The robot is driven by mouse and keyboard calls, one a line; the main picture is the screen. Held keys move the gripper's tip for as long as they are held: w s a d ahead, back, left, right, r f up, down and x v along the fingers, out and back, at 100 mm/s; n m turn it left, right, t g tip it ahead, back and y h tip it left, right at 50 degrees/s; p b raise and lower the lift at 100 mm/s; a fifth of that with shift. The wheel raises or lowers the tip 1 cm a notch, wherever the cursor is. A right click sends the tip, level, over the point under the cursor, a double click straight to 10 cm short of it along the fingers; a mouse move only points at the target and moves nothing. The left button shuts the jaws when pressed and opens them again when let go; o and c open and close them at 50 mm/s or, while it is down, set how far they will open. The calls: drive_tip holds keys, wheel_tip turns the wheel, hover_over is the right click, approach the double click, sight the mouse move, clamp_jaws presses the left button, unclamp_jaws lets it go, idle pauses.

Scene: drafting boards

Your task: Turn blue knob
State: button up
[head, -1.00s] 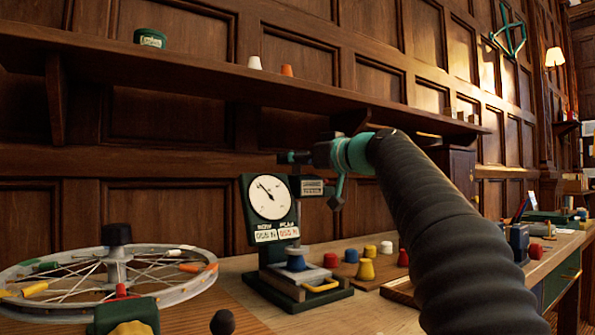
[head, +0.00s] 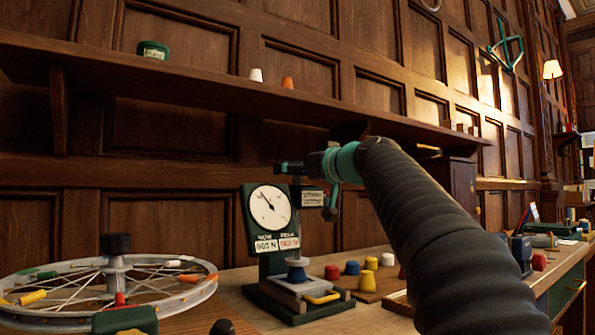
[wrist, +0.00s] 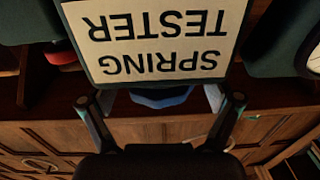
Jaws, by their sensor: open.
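The spring tester (head: 262,262) is a dark green stand on the bench with a round white dial (head: 269,207) and two small readouts. Its sign (wrist: 155,42) reads SPRING TESTER, upside down in the wrist view. A blue knob (wrist: 160,97) shows just beyond the sign's edge, partly covered by it. My gripper (head: 287,168) is at the top of the tester. In the wrist view its fingers (wrist: 166,103) are open, one on each side of the blue knob; contact cannot be told. The head view does not show this knob clearly.
A spoked wheel (head: 150,295) lies to the left. Several coloured caps stand on a board (head: 378,297) to the right. A wooden shelf (head: 210,92) runs along the wall above my gripper.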

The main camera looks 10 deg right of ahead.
drive_tip(key=v, duration=1.2)
idle(0.3)
